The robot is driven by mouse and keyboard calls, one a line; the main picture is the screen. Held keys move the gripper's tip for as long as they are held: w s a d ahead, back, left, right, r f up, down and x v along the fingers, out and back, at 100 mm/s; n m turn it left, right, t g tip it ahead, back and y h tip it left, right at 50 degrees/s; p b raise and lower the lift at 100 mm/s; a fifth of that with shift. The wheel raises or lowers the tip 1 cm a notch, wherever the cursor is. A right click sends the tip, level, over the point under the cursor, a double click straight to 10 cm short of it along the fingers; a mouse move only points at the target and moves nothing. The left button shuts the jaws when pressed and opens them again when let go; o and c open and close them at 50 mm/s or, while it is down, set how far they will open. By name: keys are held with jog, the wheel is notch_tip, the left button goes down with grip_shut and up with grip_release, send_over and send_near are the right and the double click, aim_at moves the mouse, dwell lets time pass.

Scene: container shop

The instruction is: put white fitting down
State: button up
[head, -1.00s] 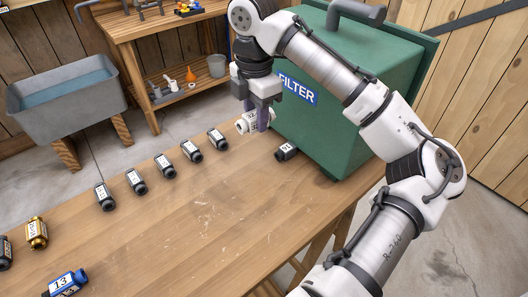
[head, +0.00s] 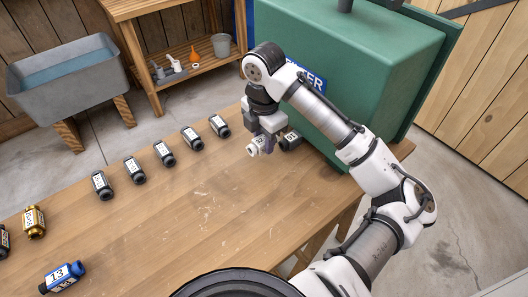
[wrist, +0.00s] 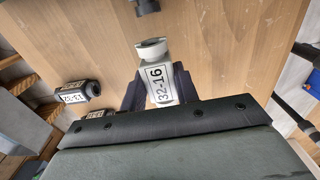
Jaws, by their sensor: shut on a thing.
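The white fitting (head: 258,145) is held in my gripper (head: 268,141), just in front of the green filter box. In the wrist view the white fitting (wrist: 154,75) sits between the two dark fingers and its label reads 32-16. My gripper is shut on it. The fitting is low near the wooden table (head: 215,215); I cannot tell whether it touches the top. A dark fitting (head: 290,139) stands right beside it, close to the filter box, partly hidden by my gripper.
The green filter box (head: 360,75) stands at the table's back right. Several dark fittings (head: 165,153) form a row along the far edge. A gold fitting (head: 34,221) and a blue fitting (head: 62,277) are at the left. The table's middle is clear.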

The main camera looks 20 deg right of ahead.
aim_at(264, 161)
jog(key=shift+f, duration=2.65)
jog(key=shift+f, duration=0.15)
jog(key=o, duration=1.1)
jog(key=shift+c, duration=0.2)
notch_tip(264, 161, up, 12)
jog(key=shift+r, duration=0.2)
